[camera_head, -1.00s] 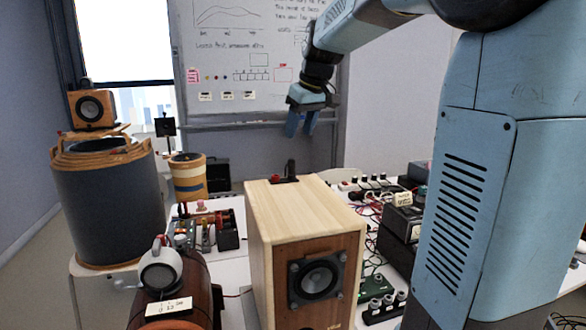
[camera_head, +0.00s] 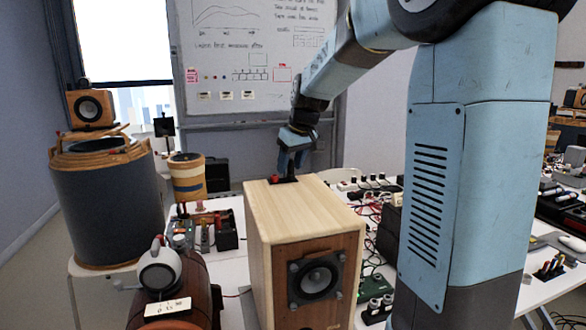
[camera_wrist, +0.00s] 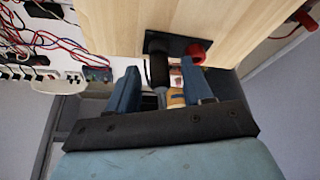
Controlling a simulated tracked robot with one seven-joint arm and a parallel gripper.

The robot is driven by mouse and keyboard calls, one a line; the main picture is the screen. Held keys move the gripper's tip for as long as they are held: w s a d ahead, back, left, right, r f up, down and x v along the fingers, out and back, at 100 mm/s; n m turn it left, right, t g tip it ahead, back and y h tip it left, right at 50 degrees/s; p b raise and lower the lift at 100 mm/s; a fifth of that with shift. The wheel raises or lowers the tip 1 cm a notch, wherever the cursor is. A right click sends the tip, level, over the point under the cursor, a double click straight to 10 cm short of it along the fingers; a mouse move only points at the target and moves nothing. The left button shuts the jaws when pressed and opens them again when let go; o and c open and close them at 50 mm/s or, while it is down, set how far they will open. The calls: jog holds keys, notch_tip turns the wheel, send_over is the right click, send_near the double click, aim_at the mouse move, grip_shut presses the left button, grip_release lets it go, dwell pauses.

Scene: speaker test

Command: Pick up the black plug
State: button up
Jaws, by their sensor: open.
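The wooden speaker (camera_head: 297,206) stands on the table, and a black terminal plate (camera_wrist: 176,41) lies on its top near the back edge. The black plug (camera_wrist: 159,70) stands up from this plate, beside a red plug (camera_wrist: 196,52). In the head view the red plug (camera_head: 275,179) shows, but the black one is mostly hidden by my fingers. My gripper (camera_head: 291,165) is just above the plate. In the wrist view my gripper (camera_wrist: 161,92) is open, its blue fingers on either side of the black plug's end. I cannot tell whether they touch it.
A large dark drum (camera_head: 108,205) stands at left. A round horn-like device (camera_head: 160,270) is left of the speaker. Cables, a power strip (camera_head: 368,180) and black boxes crowd the table to the right. A whiteboard (camera_head: 250,60) is behind.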

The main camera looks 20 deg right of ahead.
jog(key=shift+f, duration=0.15)
grip_shut()
dwell(0.4)
